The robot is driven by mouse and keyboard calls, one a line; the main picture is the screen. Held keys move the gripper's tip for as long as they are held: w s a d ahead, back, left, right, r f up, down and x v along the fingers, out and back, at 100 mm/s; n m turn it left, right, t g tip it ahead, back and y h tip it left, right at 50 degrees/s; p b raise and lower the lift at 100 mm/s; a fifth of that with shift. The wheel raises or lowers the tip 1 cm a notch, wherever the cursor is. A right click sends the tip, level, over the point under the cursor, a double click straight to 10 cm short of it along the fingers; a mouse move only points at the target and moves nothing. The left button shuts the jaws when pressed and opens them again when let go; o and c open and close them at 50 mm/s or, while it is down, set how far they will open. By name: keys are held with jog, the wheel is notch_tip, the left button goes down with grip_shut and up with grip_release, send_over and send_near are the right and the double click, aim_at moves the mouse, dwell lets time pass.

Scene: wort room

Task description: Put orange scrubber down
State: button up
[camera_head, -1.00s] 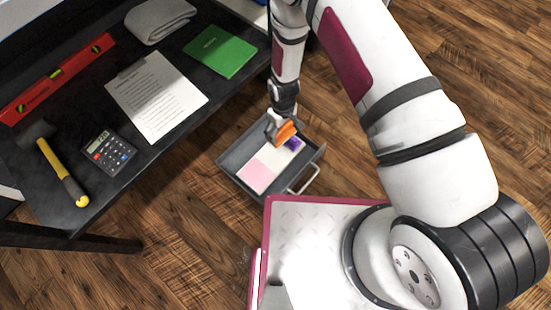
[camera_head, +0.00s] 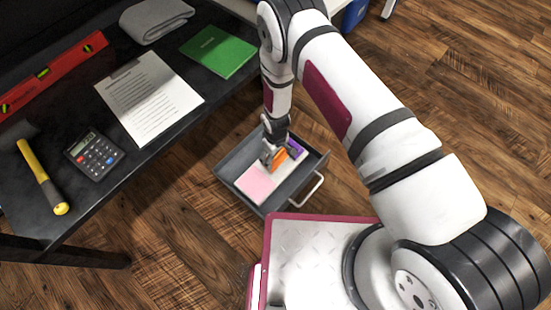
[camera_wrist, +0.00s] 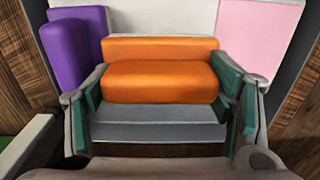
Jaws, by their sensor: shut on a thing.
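The orange scrubber (camera_head: 281,156) is at my gripper (camera_head: 269,158), inside the open grey drawer (camera_head: 236,161). In the wrist view the orange scrubber (camera_wrist: 160,80) lies between the two teal-padded fingers of my gripper (camera_wrist: 160,92), which is shut on it. A purple block (camera_wrist: 75,55) stands close on its left in that view, and it also shows in the head view (camera_head: 295,149). The fingers hide part of the scrubber in the head view. I cannot tell whether its underside touches the drawer bottom.
A pink pad (camera_head: 257,184) and a white sheet (camera_head: 292,166) lie in the drawer, which has a handle (camera_head: 314,187). The black table (camera_head: 150,165) at left carries a hammer (camera_head: 42,177), calculator (camera_head: 95,154), clipboard (camera_head: 150,98), level (camera_head: 52,74), green book (camera_head: 218,51) and grey cloth (camera_head: 156,20).

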jog(key=shift+f, duration=0.95)
jog(key=shift+f, duration=0.15)
jog(key=o, duration=0.8)
notch_tip(320, 180, up, 12)
jog(key=p, duration=0.4)
